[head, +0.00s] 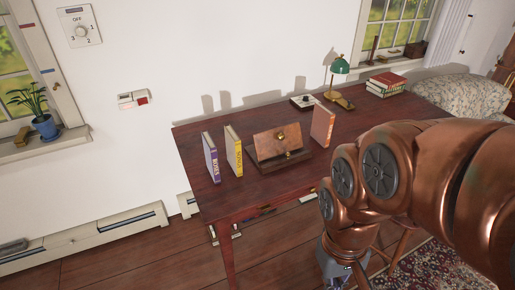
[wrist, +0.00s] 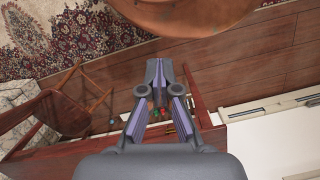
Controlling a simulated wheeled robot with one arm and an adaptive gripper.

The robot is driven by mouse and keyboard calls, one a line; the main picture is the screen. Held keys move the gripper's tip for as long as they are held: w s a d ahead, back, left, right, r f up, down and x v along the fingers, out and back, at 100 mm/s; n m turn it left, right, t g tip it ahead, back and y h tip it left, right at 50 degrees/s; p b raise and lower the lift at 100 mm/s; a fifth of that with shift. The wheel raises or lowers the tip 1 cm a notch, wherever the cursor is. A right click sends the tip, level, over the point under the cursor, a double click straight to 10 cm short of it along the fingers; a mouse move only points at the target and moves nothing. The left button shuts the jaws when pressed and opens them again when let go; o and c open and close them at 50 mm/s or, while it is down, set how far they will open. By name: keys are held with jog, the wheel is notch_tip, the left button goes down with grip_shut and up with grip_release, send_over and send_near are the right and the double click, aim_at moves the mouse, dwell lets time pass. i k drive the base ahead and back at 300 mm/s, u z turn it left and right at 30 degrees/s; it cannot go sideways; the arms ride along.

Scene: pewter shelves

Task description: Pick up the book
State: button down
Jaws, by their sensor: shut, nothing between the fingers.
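Several books are on the dark red desk (head: 245,195) in the head view. A purple book (head: 211,158), a yellow book (head: 234,151) and a salmon book (head: 322,126) stand upright and apart. A stack of books (head: 386,84) lies at the far right. My gripper (wrist: 158,70) is shut and empty in the wrist view, its fingertips together. In the head view it hangs low in front of the desk, partly cut off by the lower edge, apart from the books on top. Small coloured items (wrist: 163,112) show beyond the fingers, too small to identify.
A wooden box (head: 278,146) sits between the yellow and salmon books. A green lamp (head: 340,66) stands behind. A wooden chair (wrist: 65,112) and patterned rug (wrist: 75,30) are near my gripper. The desk's front left is clear.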

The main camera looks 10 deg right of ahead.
aim_at(233, 146)
jog(key=u, duration=1.9)
jog(key=i, duration=1.35)
jog(key=z, duration=1.35)
